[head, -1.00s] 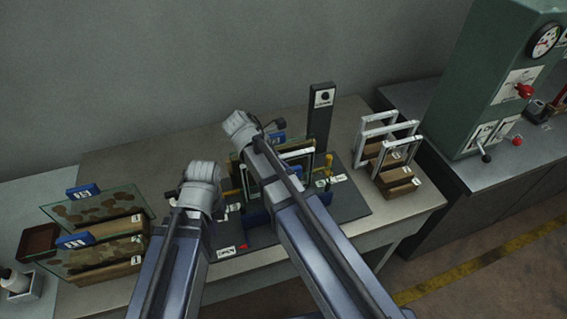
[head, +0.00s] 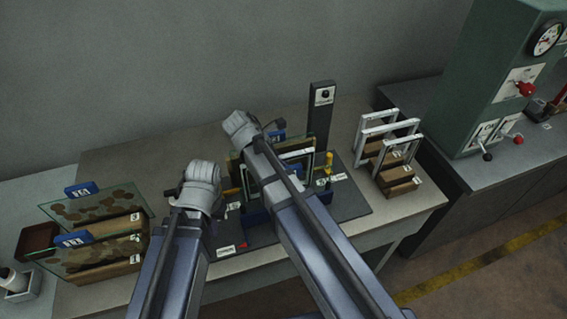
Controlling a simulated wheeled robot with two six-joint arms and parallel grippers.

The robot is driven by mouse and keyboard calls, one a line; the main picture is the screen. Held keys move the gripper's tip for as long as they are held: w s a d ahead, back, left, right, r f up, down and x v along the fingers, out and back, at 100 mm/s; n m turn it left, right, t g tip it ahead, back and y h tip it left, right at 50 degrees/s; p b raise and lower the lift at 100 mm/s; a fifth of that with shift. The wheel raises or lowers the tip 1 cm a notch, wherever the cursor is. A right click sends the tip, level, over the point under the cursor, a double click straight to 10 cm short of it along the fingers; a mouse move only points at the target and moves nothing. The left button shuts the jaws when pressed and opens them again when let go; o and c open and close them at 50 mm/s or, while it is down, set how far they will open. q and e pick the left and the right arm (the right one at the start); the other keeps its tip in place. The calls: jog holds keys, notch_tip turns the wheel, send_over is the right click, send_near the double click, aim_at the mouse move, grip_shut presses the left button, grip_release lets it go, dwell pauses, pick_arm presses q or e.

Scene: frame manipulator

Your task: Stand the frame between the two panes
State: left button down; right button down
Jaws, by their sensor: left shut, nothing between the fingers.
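A white frame (head: 298,157) stands upright in the blue-based fixture (head: 257,216) on the dark mat. A glass pane (head: 236,166) with a brown-speckled face stands behind it; my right arm covers much of both. Whether a second pane stands in front of the frame is hidden. My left gripper (head: 214,200) is at the left end of the fixture, shut and empty, its fingers mostly hidden by its wrist. My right gripper (head: 268,128) is above the fixture beside a blue handle (head: 278,137); its fingers are hidden.
Two brown-blotched panes (head: 95,208) with blue handles stand in wooden holders at left. Several white frames (head: 392,128) stand in wooden holders at right. A dark post (head: 320,115) rises behind the fixture. A green machine (head: 490,85) stands at far right. Bare table (head: 130,160) lies at back left.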

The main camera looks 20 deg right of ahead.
jog(key=c, duration=0.7)
grip_release()
jog(key=shift+c, duration=0.2)
jog(key=p+v, duration=0.5)
jog(key=v, duration=0.1)
jog(key=shift+r+p, duration=0.4)
jog(key=shift+a+r+p, duration=0.35)
jog(key=shift+a+p, duration=0.05)
jog(key=shift+a, duration=0.05)
jog(key=shift+r, duration=0.1)
